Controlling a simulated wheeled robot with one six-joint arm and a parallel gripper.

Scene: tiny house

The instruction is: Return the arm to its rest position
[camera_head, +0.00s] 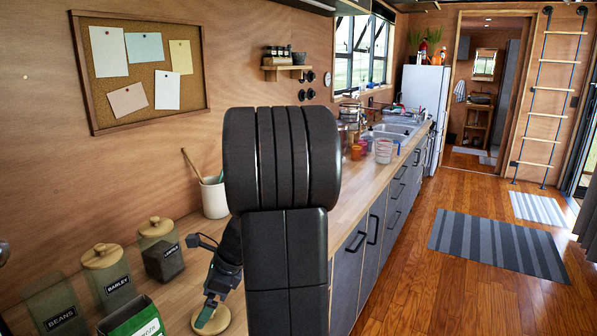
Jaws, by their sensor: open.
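My arm stands large in the foreground, with a thick black joint and a link below it that hide part of the counter. My gripper (207,313) shows at the lower left of the link, pointing down over the counter. Its jaws are open, and one teal-tipped finger is seen most clearly. The fingertip is over or touching a round wooden lid (224,325); I cannot tell which.
A white utensil pot (214,198) stands behind. Cups (383,150) stand further along the counter. The wooden floor right is open.

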